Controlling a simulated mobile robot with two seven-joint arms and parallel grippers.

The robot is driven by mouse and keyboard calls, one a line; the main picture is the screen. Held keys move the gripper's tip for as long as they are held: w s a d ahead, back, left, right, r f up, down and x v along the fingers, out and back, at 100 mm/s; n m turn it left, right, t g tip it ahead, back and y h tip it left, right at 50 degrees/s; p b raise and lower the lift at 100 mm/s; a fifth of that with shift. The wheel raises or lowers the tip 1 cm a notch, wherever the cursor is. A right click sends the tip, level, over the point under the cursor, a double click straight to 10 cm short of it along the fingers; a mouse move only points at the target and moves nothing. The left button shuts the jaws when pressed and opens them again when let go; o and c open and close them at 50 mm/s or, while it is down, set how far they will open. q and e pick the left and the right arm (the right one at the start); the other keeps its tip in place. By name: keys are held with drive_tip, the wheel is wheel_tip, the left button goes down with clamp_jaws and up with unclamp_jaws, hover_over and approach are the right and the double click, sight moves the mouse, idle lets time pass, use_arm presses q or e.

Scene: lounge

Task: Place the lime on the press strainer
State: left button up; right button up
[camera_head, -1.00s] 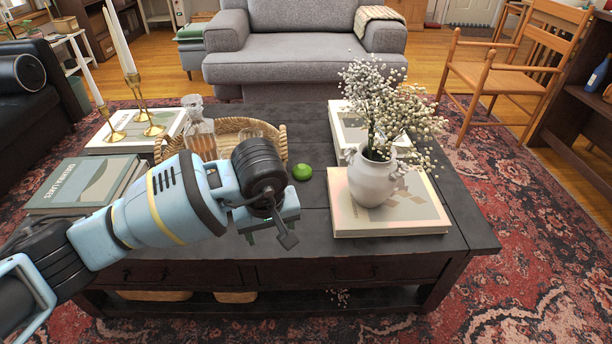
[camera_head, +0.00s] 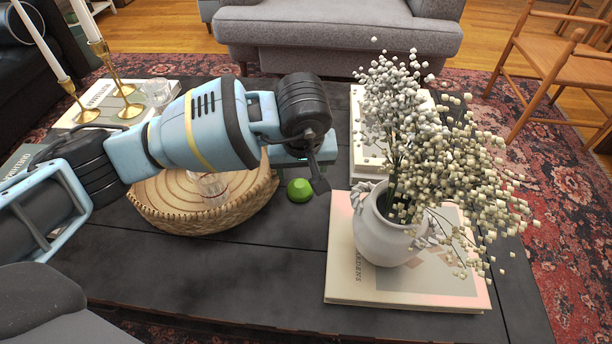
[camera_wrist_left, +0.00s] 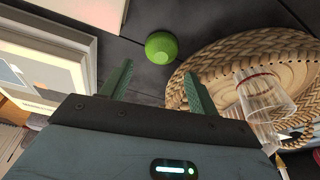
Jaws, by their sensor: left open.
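The green lime (camera_head: 299,190) sits on the dark coffee table, right of the woven basket. It has a flat-looking top and also shows in the left wrist view (camera_wrist_left: 161,47), ahead of and between the lines of my fingers. My left gripper (camera_head: 312,172) is right by the lime in the head view, partly overlapping its surroundings. In the left wrist view my left gripper (camera_wrist_left: 160,82) is open, with nothing between its two green fingers. I cannot make out a press strainer in either view. My right gripper is not in view.
The woven basket (camera_head: 165,218) holds a clear glass (camera_head: 207,190), partly behind my left arm. A white vase (camera_head: 385,232) with flowers stands on a book (camera_head: 350,285) at right. Brass candlesticks (camera_head: 128,100) stand at back left. The table's front middle is clear.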

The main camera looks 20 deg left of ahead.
sight(300, 187)
use_arm(q)
drive_tip(key=shift+s+f, duration=0.15)
drive_tip(key=shift+b+x, duration=0.45)
drive_tip(key=shift+x, duration=0.55)
drive_tip(key=shift+a+f, duration=0.1)
drive_tip(key=shift+f, duration=0.1)
drive_tip(key=shift+f+b, duration=0.3)
drive_tip(key=shift+f, duration=0.05)
drive_tip(key=b+x, duration=0.2)
drive_tip(key=x, duration=0.2)
drive_tip(key=shift+w+a+f, duration=0.15)
drive_tip(key=shift+w, duration=0.15)
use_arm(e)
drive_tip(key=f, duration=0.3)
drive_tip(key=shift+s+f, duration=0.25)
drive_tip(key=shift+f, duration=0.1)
use_arm(q)
drive_tip(key=shift+c, duration=0.2)
drive_tip(key=c, duration=0.7)
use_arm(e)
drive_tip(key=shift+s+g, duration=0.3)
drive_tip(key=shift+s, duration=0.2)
